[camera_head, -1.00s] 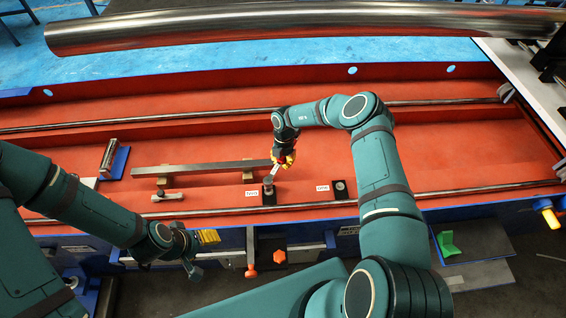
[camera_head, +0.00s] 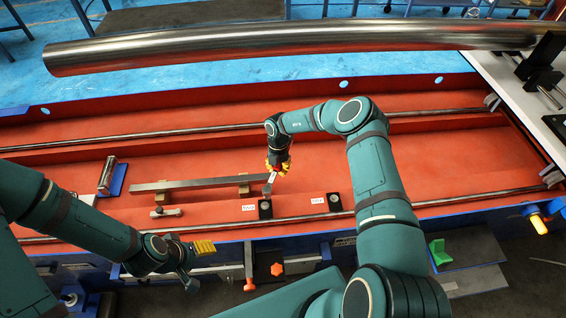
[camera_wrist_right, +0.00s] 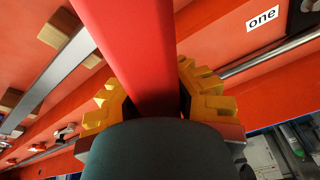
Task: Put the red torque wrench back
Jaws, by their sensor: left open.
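The red torque wrench (camera_wrist_right: 135,45) fills the middle of the right wrist view. My right gripper (camera_head: 277,166) has its yellow ridged fingers closed around it, as the wrist view also shows. In the head view a silver end piece (camera_head: 268,185) points down from the gripper, just above a dark block (camera_head: 265,209) beside a white label. Whether it touches the block is unclear. A second dark block (camera_head: 334,202) stands to the right, with a label beside it. My left gripper (camera_head: 197,263) is open and empty near the front edge.
A long steel tube (camera_head: 280,32) spans the back above the red bed (camera_head: 420,150). A flat metal bar (camera_head: 205,183) rests on wooden blocks left of the right gripper. An orange knob (camera_head: 277,269) and a green bracket (camera_head: 440,252) are at the front.

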